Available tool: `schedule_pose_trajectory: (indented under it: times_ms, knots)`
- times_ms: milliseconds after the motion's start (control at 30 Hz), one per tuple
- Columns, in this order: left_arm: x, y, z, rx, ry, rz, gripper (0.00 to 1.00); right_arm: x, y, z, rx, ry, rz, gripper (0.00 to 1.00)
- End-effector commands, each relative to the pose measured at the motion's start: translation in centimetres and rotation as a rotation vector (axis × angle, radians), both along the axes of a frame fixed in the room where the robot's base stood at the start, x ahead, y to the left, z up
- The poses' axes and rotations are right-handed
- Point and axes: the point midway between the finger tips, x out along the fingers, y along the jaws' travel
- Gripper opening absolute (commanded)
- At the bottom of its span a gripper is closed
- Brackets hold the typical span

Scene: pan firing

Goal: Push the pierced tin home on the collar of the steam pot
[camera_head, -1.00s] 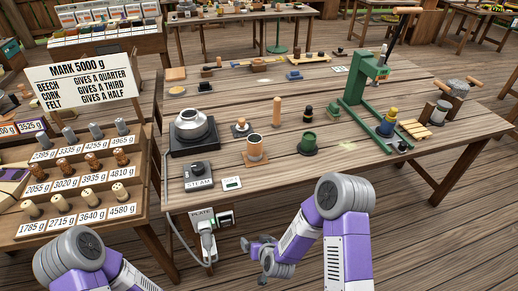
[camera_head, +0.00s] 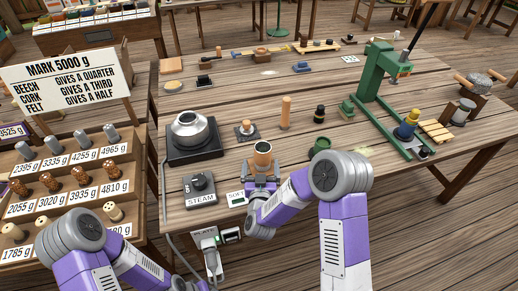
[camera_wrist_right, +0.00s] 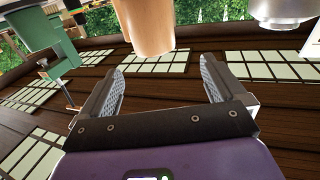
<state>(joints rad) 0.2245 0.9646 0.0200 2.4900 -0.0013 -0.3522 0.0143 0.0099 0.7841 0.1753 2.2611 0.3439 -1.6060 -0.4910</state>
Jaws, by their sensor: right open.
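The steam pot (camera_head: 208,133), silver with a raised collar, sits on a black hot plate at the table's left. A copper-tan open-topped cylinder (camera_head: 263,150), which looks like the tin, stands right of the pot; I cannot make out piercings. My right gripper (camera_head: 261,173) is at the near side of this cylinder, open and empty. In the right wrist view the cylinder (camera_wrist_right: 146,28) is beyond the spread fingertips (camera_wrist_right: 166,68), not between them. The silver pot shows at top right there (camera_wrist_right: 284,8). My left arm shows at lower left, its gripper out of view.
A steam control box (camera_head: 201,187) and a small display (camera_head: 237,198) are at the front edge. A green press (camera_head: 375,75) is at right.

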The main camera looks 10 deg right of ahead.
Motion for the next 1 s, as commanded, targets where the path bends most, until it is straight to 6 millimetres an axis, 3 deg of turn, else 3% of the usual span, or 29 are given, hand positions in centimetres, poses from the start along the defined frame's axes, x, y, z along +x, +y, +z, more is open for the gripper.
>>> schedule_pose_trajectory:
  times_ms: [300, 567, 833, 1000]
  knots:
    - [-0.1, 0.0, -0.4, 0.0, 0.001, 0.001, 0.43, 4.9, -1.5, -0.2, 0.001, 0.001, -0.002, 0.97]
    - [0.0, 0.0, -0.6, 0.0, 0.001, 0.001, 0.43, 6.8, -2.1, -0.4, 0.001, 0.001, -0.001, 0.97]
    - [0.0, 0.0, -1.2, 0.0, 0.001, 0.0, 0.43, 10.3, -3.4, -0.9, 0.001, 0.001, -0.001, 0.97]
    - [0.0, 0.0, -1.2, 0.0, 0.001, 0.0, 0.43, 11.0, -3.6, -0.9, 0.001, 0.003, 0.001, 0.97]
